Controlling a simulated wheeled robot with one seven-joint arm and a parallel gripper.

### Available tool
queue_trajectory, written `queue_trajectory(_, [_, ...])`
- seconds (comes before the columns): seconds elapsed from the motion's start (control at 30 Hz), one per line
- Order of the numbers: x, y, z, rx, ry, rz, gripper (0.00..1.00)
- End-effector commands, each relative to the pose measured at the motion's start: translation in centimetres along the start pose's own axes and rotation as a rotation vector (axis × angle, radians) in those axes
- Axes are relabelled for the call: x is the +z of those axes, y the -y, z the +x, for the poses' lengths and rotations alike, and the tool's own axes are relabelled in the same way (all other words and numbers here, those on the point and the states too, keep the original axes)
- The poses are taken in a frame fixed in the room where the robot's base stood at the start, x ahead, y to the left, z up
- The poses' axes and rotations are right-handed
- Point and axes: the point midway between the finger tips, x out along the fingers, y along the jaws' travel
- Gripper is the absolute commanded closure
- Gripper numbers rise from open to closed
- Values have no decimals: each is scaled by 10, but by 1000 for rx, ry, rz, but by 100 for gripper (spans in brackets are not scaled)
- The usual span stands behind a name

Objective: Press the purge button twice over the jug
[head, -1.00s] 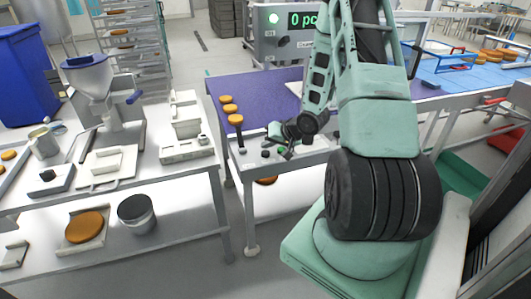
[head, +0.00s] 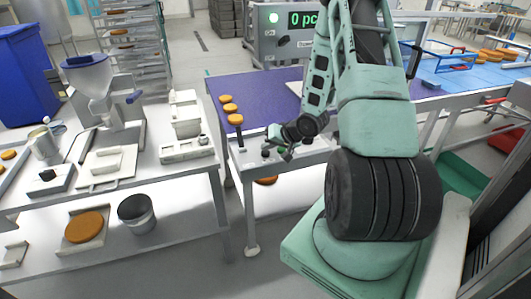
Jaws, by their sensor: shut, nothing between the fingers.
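My gripper (head: 283,156) is small in the head view, low over the grey bench top (head: 247,160) in the middle. Its jaws are shut with nothing visible between them. Small dark knobs or buttons (head: 265,153) sit on that bench close to the fingertips; I cannot tell which is the purge button or whether the fingers touch one. A metal jug-like vessel (head: 45,147) stands on the left table, and a dark-rimmed steel pot (head: 137,213) sits on the shelf below; I cannot tell which is the jug. A hopper machine (head: 90,85) stands on the left table.
A purple belt (head: 255,97) carries several orange rounds (head: 229,108) behind my gripper. A counter display (head: 300,19) stands beyond it. A white block-shaped unit (head: 186,148) is on the left table. A floor gap separates that table from the bench.

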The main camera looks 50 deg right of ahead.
Motion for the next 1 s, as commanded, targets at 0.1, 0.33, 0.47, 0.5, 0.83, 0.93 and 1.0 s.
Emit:
queue_trajectory(0.1, [0,0,0,0,-1,0,100])
queue_trajectory(0.33, [0,0,0,0,-1,0,100])
queue_trajectory(0.47, [1,-1,1,0,-1,0,100])
queue_trajectory(0.5, [1,-1,1,0,-1,0,100])
queue_trajectory(0.83, [3,-3,4,0,-1,0,100])
queue_trajectory(0.93, [3,-4,5,0,-1,0,100])
queue_trajectory(1.0, [4,-4,5,0,-1,0,100])
